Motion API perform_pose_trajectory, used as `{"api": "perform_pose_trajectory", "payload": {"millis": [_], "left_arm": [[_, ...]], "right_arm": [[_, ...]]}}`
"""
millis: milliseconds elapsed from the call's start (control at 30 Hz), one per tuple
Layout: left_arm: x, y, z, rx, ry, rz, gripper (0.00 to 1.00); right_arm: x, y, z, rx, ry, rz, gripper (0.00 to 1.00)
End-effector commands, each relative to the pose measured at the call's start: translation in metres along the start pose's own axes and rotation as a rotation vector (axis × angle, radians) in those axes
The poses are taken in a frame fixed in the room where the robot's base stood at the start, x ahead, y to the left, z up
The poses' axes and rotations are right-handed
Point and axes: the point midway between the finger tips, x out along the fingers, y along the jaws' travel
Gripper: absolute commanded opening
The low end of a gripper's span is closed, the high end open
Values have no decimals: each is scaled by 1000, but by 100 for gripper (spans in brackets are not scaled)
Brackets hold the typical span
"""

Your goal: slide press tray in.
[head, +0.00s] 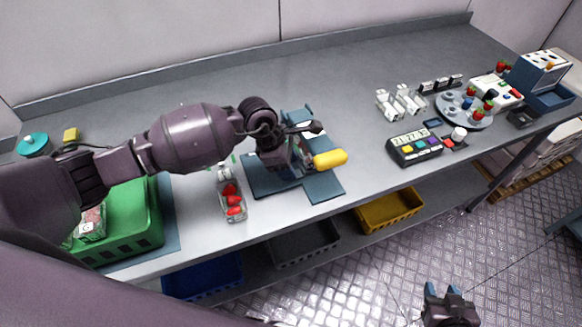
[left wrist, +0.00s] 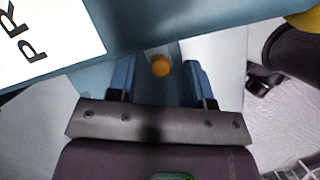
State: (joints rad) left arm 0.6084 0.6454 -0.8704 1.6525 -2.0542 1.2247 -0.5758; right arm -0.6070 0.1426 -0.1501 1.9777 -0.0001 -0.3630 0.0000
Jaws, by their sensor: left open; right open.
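The press (head: 297,113) is a dark blue device at mid-bench with a yellow handle (head: 330,159). A flat blue plate (head: 323,187) reaches toward the front bench edge; I cannot tell whether it is the tray. My left gripper (head: 296,160) is at the press, its fingers mostly hidden by my arm. In the left wrist view, its two blue fingers (left wrist: 159,80) are open, with a small orange knob (left wrist: 161,66) between them, apparently just beyond the tips. A white label (left wrist: 45,35) reading "PR" is beside them. My right gripper (head: 449,300) is open and empty, low over the floor.
A clear punnet of strawberries (head: 231,203) stands left of the press, with a green crate (head: 140,222) further left. A timer (head: 414,146) and a round berry stand (head: 465,112) are at right. Bins, including a yellow one (head: 390,210), sit below the bench.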

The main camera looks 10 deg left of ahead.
Motion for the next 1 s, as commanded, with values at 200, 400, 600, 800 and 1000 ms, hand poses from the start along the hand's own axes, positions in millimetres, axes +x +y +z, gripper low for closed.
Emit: {"api": "perform_pose_trajectory", "payload": {"millis": [200, 400, 600, 800, 1000], "left_arm": [[-40, 1, 0, 3, 1, 4, 46], [-72, 0, 0, 2, 1, 3, 46], [-88, 0, 1, 1, -1, 1, 46], [-91, 0, 1, 1, 0, 0, 46], [-91, 0, 1, 1, 0, 0, 46]], "right_arm": [[2, 0, 4, 0, 0, 0, 43], [4, -1, 4, 0, 3, 0, 43], [6, -1, 2, -1, 9, -1, 43], [7, -1, -1, -1, 14, -2, 43], [7, -1, -1, -1, 15, -2, 43]]}}
